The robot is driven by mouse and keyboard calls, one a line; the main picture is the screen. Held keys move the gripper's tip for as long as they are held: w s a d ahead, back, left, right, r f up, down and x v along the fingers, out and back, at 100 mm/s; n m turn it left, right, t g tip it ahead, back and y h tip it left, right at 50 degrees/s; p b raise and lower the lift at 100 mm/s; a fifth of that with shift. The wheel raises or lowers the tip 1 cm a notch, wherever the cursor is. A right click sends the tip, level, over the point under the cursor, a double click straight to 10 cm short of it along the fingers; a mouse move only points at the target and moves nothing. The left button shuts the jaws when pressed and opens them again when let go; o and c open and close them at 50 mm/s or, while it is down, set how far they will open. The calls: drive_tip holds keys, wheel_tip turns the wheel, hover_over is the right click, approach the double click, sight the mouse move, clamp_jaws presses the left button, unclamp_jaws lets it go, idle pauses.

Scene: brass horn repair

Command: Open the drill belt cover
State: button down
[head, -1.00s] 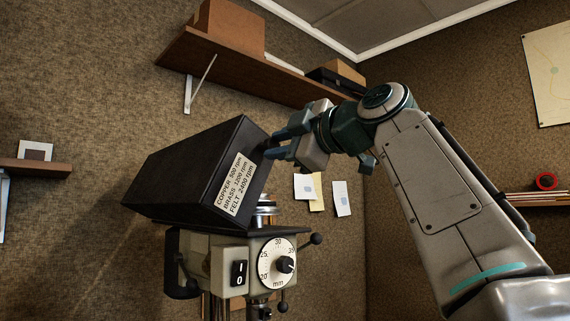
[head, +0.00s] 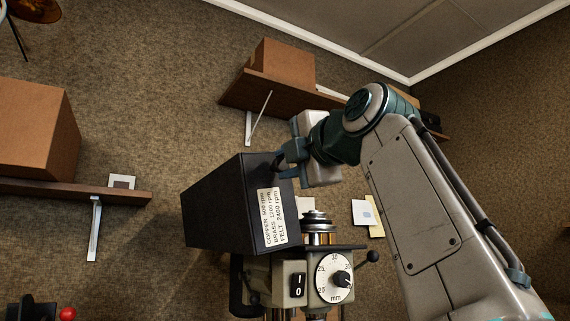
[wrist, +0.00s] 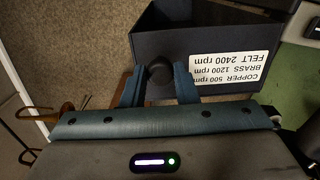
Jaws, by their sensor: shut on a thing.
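The drill belt cover (head: 225,205) is a black box with a white speed label (head: 271,218). It stands tipped up on its left side above the drill head (head: 290,280), leaving the metal pulley (head: 318,222) exposed at right. My gripper (head: 280,161) is at the cover's upper right end, shut on its dark round knob. In the wrist view the knob (wrist: 158,72) sits between the two blue fingers of my gripper (wrist: 158,85), with the cover (wrist: 180,45) and its upside-down label just beyond. The cover's hinge is not clearly visible.
A knobbed feed lever (head: 371,256) sticks out at the drill's right. A shelf with a cardboard box (head: 285,65) is on the wall behind. Another cardboard box (head: 35,130) stands on a shelf at left. Bare wall lies around the cover's left.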

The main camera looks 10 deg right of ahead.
drive_tip(key=shift+s, duration=0.1)
idle(0.3)
drive_tip(key=c, duration=1.1)
unclamp_jaws()
drive_tip(key=b+v, duration=0.2)
drive_tip(key=v, duration=1.1)
drive_tip(key=shift+s+d, duration=0.1)
drive_tip(key=shift+s, duration=0.3)
